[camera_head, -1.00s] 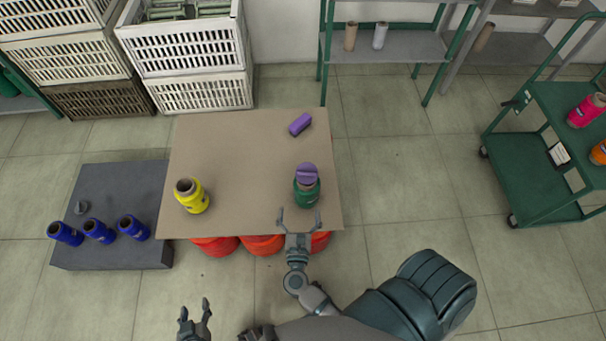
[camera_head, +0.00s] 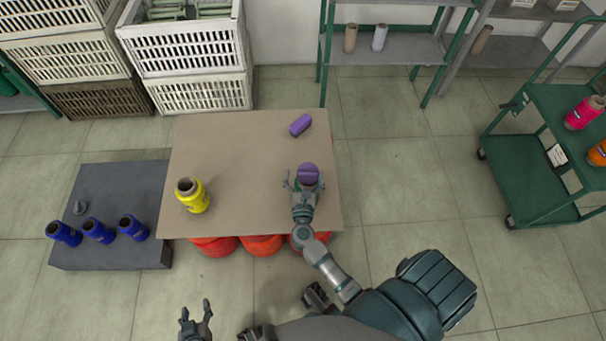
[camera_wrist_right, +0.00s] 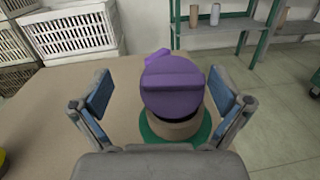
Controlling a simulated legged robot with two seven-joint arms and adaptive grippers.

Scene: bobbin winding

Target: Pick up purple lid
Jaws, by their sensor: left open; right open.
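The purple lid (camera_head: 307,173) sits on top of the green bobbin on the brown table. In the right wrist view the purple lid (camera_wrist_right: 172,84) is a round disc with a raised bar across it, resting on the tan core of the green bobbin (camera_wrist_right: 160,128). My right gripper (camera_head: 305,183) is open, with its fingers on either side of the bobbin and lid. In the wrist view both blue-padded fingers (camera_wrist_right: 162,98) stand apart from the lid, with gaps on each side. My left gripper (camera_head: 196,312) is open and empty, in front of the table near the bottom edge.
Red-orange spools (camera_head: 262,245) show under the table's front edge. The table's middle is clear.

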